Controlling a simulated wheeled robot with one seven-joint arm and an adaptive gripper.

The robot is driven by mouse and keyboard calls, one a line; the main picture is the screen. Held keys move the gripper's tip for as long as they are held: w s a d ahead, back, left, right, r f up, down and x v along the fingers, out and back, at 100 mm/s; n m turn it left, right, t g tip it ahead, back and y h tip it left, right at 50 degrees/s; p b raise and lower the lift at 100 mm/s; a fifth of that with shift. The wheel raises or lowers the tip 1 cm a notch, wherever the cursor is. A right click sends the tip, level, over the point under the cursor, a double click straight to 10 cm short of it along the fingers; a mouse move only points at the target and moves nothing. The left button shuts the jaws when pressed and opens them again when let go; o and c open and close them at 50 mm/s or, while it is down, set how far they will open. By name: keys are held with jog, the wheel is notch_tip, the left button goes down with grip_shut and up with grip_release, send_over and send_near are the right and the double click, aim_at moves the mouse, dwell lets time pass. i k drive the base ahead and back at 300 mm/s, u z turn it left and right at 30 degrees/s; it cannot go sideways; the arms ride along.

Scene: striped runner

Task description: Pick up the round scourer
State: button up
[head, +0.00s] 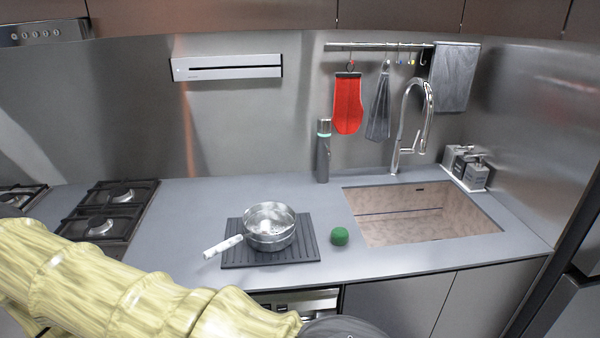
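A small round green scourer (340,236) sits on the grey counter in the head view. It lies between the dark ribbed mat on its left and the sink on its right, apart from both. My arm crosses the lower left of the view, wrapped in a yellowish cover, and ends in a dark part at the bottom edge. My gripper's fingers are not visible.
A metal pot (270,238) with a pale handle stands on the dark mat (240,259). The sink (480,222) has a tall faucet (399,140). A dark bottle (323,158) stands behind. Gas burners (115,205) are at left. Bare counter (400,262) lies in front of the sink.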

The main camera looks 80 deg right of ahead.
aim_at(339, 235)
jog(key=z, duration=0.05)
jog(key=i, duration=1.05)
jog(key=z, duration=1.7)
